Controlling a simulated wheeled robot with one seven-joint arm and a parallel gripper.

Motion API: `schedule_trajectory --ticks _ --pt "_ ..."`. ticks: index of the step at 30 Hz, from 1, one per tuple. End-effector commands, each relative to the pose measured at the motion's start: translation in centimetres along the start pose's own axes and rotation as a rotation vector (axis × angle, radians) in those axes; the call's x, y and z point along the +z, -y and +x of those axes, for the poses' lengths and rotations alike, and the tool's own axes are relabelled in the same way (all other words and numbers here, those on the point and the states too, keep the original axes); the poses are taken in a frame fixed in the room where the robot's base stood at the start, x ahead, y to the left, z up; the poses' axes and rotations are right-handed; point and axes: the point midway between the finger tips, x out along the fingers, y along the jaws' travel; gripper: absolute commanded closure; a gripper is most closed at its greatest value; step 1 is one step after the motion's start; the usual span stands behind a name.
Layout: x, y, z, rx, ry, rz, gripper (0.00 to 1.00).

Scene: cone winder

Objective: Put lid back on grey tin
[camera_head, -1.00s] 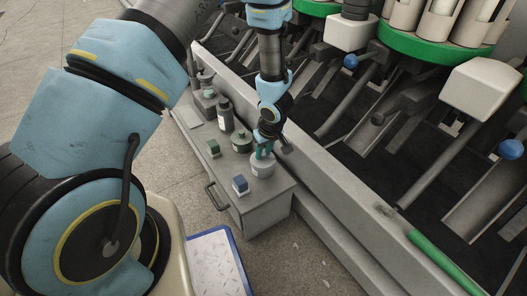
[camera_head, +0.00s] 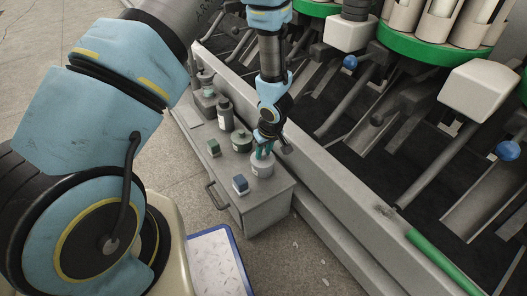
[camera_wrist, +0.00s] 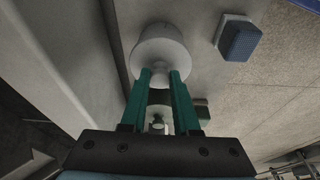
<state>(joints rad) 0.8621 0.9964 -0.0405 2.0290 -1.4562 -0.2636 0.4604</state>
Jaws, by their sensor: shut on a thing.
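The grey tin (camera_head: 262,168) stands near the front right corner of a grey cabinet top. My gripper (camera_head: 263,151) is directly above it, with its green fingers pointing down. In the wrist view, my gripper (camera_wrist: 160,75) is shut on the small grey knob of a round grey lid (camera_wrist: 160,48). The lid is at the tin's top. The tin's body is mostly hidden behind it in the wrist view. I cannot tell whether the lid is fully seated or a little above the rim.
A blue-topped box (camera_head: 240,184) stands close by the tin. The winder's long grey rail (camera_head: 330,182) runs close along the right side.

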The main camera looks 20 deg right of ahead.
Motion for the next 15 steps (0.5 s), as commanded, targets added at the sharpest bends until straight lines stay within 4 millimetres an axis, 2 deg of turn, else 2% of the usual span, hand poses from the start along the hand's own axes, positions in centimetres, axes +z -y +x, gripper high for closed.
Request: schedule_trajectory --ticks 1,2,3,11,15 --pt "-0.01 0.00 -0.01 0.000 0.000 0.000 1.00" --pt "-0.01 -0.01 -0.01 0.000 0.000 0.000 0.70" --pt "-0.01 0.00 -0.01 0.000 0.000 0.000 0.65" --pt "-0.01 0.00 -0.01 0.000 0.000 0.000 0.36" --pt "-0.01 0.00 -0.01 0.000 0.000 0.000 0.36"
